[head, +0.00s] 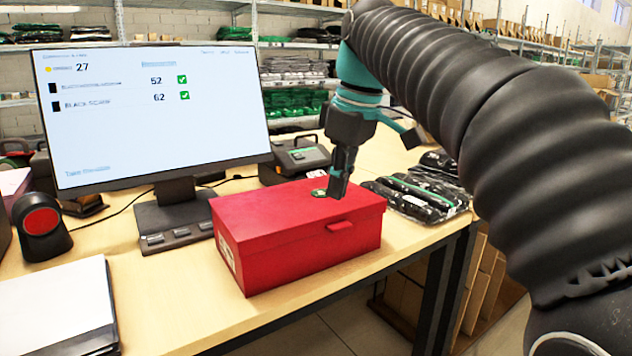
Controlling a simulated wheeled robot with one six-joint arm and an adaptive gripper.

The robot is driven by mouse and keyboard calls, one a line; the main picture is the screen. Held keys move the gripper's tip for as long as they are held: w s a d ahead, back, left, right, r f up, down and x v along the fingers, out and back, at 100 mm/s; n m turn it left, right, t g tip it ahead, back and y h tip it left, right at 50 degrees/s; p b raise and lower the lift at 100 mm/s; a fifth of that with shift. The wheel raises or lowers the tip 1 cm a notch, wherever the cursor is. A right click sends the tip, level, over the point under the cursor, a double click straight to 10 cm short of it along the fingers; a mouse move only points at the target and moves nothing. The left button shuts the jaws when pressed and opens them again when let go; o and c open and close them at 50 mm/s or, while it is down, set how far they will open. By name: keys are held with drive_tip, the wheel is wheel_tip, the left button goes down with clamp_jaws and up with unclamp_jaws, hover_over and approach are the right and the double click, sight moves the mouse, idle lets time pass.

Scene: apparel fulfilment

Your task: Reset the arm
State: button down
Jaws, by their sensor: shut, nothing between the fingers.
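My gripper (338,184) is shut and empty, pointing down over the lid of a red box (300,245). Its fingertips are at or just above the lid; I cannot tell whether they touch it. The red box is closed and stands on the wooden table near its front edge. A small green and white round mark (319,193) shows on the lid beside the fingertips. My arm reaches in from the right side of the picture and hides part of the background.
A monitor (150,115) stands left of the box, with a red and black scanner (41,222) and papers (58,308) further left. A black device (295,160) sits behind the box. Bagged dark garments (415,196) lie to its right. Shelves line the back.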

drive_tip(key=s+d+f+m+t, duration=0.1)
drive_tip(key=s+d+f+m, duration=0.2)
drive_tip(key=s+f, duration=0.3)
drive_tip(key=s+d+f+m+t+h, duration=0.1)
drive_tip(key=s+d+f+m, duration=0.3)
drive_tip(key=f, duration=0.6)
drive_tip(key=s+d+f+m+t+h, duration=0.1)
drive_tip(key=s+d+f+m, duration=0.3)
drive_tip(key=s+f, duration=0.4)
drive_tip(key=shift+s+d+f+t, duration=0.35)
drive_tip(key=shift+s+d+t, duration=0.15)
drive_tip(key=shift+d, duration=0.15)
